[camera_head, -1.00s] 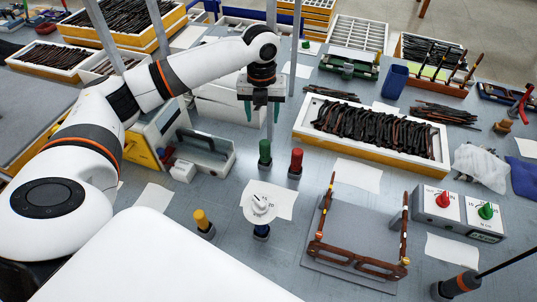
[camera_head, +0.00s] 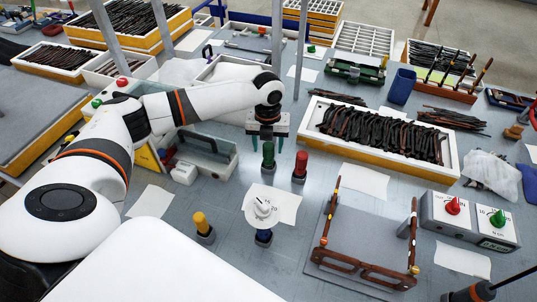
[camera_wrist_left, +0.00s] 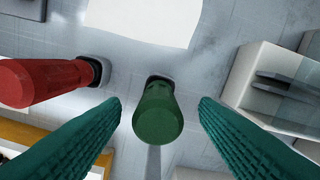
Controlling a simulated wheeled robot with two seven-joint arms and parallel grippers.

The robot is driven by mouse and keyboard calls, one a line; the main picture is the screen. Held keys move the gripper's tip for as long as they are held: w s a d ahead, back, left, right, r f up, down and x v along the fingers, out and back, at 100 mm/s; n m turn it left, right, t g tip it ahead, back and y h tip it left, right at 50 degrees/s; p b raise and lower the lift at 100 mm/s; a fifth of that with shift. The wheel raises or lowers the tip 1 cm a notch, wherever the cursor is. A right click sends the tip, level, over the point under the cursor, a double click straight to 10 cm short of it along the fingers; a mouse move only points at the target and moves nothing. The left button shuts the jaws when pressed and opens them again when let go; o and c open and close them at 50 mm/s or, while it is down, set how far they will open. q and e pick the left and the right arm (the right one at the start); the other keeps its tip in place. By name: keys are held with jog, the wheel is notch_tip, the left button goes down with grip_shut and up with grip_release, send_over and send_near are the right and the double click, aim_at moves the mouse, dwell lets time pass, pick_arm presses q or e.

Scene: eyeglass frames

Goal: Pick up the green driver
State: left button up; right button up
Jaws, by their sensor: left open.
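The green driver (camera_head: 268,155) stands upright in a small dark holder on the grey bench. A red driver (camera_head: 300,167) stands close to its right. My left gripper (camera_head: 267,142) is just above and behind the green driver in the head view, pointing down. In the left wrist view the green driver (camera_wrist_left: 158,115) shows between the two open teal fingers (camera_wrist_left: 160,104), with gaps on both sides. The red driver (camera_wrist_left: 42,82) is beyond the left finger there. My right gripper is not in view.
A yellow driver (camera_head: 202,224) and a white dial on a blue-handled tool (camera_head: 262,208) stand nearer. A white tray of dark frame parts (camera_head: 455,158) is to the right.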

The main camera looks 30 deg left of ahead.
aim_at(268, 157)
pick_arm(q)
notch_tip(268, 157, down, 4)
jog(key=shift+w+f, duration=0.1)
jog(key=shift+w, duration=0.05)
jog(key=c, duration=1.1)
jog(key=shift+c, duration=0.2)
